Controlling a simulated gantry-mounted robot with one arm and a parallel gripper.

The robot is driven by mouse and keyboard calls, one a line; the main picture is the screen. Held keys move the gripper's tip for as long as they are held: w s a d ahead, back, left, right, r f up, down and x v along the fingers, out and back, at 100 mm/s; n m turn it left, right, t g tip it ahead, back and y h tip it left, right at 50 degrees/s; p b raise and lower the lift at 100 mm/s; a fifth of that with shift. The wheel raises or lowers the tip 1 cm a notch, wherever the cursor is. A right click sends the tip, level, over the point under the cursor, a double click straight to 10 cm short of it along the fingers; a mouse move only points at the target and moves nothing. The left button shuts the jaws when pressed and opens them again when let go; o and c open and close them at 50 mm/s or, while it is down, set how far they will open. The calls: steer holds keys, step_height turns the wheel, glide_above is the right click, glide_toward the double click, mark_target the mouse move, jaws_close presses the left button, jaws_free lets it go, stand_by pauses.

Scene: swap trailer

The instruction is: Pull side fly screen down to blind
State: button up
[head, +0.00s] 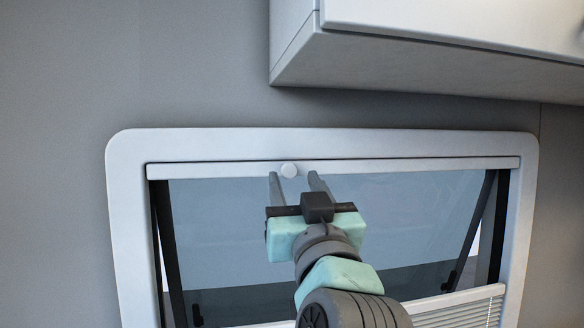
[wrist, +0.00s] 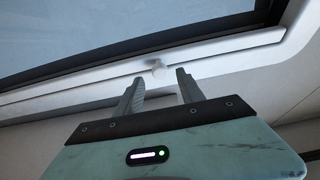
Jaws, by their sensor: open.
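The side fly screen's white bar (head: 420,168) runs along the top of the window frame in the head view. I cannot tell how far the tips are from the bar in depth. The pleated blind (head: 465,315) shows at the window's lower right, with a pale rail along its top.
The white window frame (head: 122,220) surrounds the glass. Dark window stays (head: 168,240) stand at both sides of the opening. A white overhead cabinet (head: 430,45) juts out above the window at the upper right. The grey wall at left is clear.

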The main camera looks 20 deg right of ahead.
steer(key=shift+p+x, duration=0.3)
steer(key=shift+x, duration=1.1)
steer(key=shift+c, duration=0.6)
steer(key=shift+s, duration=0.1)
jaws_close()
